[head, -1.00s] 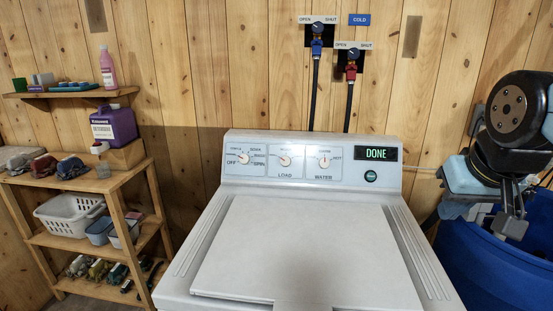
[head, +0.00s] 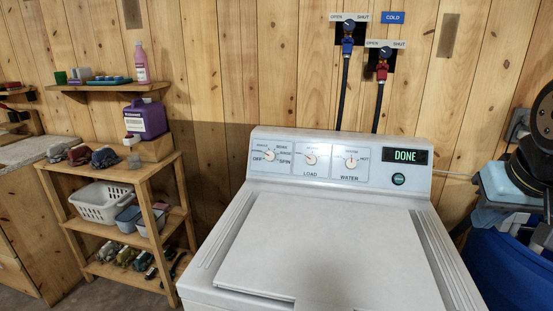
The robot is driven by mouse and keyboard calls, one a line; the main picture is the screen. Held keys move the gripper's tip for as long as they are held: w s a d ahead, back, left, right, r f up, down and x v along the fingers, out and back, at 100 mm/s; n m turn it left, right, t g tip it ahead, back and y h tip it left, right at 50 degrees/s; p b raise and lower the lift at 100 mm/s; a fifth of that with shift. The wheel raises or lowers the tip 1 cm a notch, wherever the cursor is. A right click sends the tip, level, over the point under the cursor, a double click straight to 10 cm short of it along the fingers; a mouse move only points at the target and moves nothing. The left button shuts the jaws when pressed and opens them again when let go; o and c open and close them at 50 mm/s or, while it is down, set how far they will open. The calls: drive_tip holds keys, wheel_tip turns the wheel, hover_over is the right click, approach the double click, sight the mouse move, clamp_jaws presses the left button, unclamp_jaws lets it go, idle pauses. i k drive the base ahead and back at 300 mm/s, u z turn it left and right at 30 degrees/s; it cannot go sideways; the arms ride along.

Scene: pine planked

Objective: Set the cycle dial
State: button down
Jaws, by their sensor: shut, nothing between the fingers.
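The cycle dial (head: 269,156) is the leftmost white knob on the panel of a white top-loading washer (head: 320,240). OFF, SPIN and smaller labels ring it. OFF is at its left and SPIN at its lower right; its exact pointing is too small to read surely. The load dial (head: 310,160) and water dial (head: 351,162) sit to its right. The display (head: 405,156) reads DONE in green. My gripper (head: 541,237) is partly in view at the right edge, shut and empty, far from the dial and touching nothing I can see.
A round green button (head: 398,179) sits below the display. The washer lid is closed and bare. A blue bin (head: 500,270) stands to the right. Blue and red valves (head: 347,45) with hoses are on the wall. A wooden shelf (head: 160,175) stands left. Air before the panel is clear.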

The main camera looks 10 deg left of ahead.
sight(270, 156)
drive_tip(key=z, duration=0.3)
drive_tip(key=k, duration=1.35)
drive_tip(key=u, duration=0.85)
drive_tip(key=i, duration=0.95)
drive_tip(key=u, duration=0.15)
